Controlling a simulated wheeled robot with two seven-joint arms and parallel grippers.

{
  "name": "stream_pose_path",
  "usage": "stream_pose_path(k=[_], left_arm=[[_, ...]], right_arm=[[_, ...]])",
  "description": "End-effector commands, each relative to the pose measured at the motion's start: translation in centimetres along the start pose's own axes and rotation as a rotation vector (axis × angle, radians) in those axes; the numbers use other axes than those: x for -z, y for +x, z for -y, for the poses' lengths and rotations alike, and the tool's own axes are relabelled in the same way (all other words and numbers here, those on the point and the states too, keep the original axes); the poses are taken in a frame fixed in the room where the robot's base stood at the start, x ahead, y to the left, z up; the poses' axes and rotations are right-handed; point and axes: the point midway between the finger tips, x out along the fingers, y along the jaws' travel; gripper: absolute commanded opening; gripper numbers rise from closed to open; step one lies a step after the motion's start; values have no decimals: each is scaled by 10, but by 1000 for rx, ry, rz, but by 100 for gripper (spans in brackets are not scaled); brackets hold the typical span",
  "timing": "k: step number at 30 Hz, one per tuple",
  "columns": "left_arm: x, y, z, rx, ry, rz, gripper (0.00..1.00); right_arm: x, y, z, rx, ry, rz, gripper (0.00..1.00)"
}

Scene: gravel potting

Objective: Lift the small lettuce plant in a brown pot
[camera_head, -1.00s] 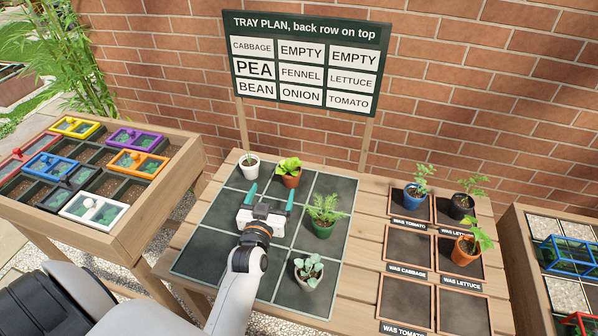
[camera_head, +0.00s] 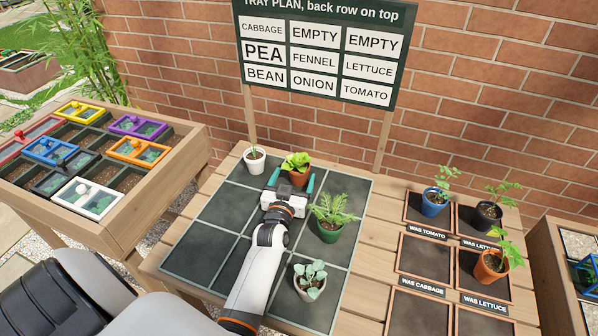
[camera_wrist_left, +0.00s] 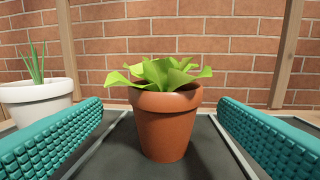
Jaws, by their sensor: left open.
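The small lettuce plant (camera_head: 295,161) has bright green leaves and stands upright in a brown pot (camera_head: 299,179) in the tray's back row, middle square. In the left wrist view the brown pot (camera_wrist_left: 166,126) is centred ahead, between the two teal fingers. My left gripper (camera_head: 290,183) is open, with a finger on each side of the pot's line and a visible gap to the pot on both sides. In the wrist view the fingers (camera_wrist_left: 160,140) hold nothing. My right gripper is not seen.
A white pot (camera_head: 255,161) with thin shoots stands left of the lettuce. A green pot with a ferny plant (camera_head: 330,231) is close at right of my left gripper. A white pot (camera_head: 310,286) stands in front. The tray plan sign (camera_head: 318,52) rises behind.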

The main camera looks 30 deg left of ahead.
Motion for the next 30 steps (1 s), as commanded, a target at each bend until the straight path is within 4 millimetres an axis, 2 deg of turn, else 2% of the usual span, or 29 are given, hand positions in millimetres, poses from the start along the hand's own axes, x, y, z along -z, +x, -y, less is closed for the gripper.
stream_pose_path(k=[5,11,15,24,30], left_arm=[[-1,12,0,0,0,0,83],[-10,41,4,0,0,2,83],[-7,57,4,0,0,0,83],[-7,61,4,0,0,0,83],[-7,60,4,0,0,0,50]], right_arm=[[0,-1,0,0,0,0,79],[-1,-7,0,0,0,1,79],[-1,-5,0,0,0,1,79],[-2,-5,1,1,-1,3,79],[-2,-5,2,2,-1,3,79]])
